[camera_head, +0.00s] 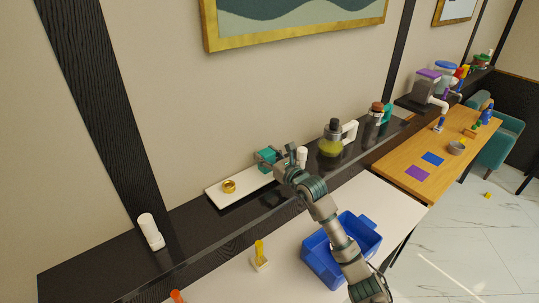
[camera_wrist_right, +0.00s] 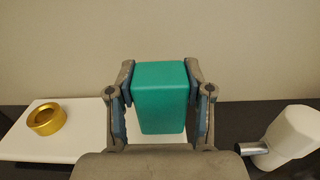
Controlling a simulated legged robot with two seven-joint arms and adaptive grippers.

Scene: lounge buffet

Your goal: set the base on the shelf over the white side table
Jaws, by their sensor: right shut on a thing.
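My right gripper (camera_head: 277,160) is shut on a teal block (camera_head: 265,155), which may be the base. In the right wrist view the block (camera_wrist_right: 160,90) sits upright between the two fingers. The gripper is over the right part of a white board (camera_head: 216,194) that lies on the dark shelf (camera_head: 95,258). I cannot tell whether the block touches the board. A gold ring (camera_head: 229,186) lies on the board's left part and also shows in the right wrist view (camera_wrist_right: 46,119). The white side table (camera_head: 215,285) is below the shelf. My left gripper is out of view.
A white dispenser (camera_wrist_right: 290,136) stands right of the gripper. A kettle with yellow-green liquid (camera_head: 331,145) and a dark flask (camera_head: 373,120) stand farther right. A blue crate (camera_head: 312,262) and yellow piece (camera_head: 260,250) are on the table.

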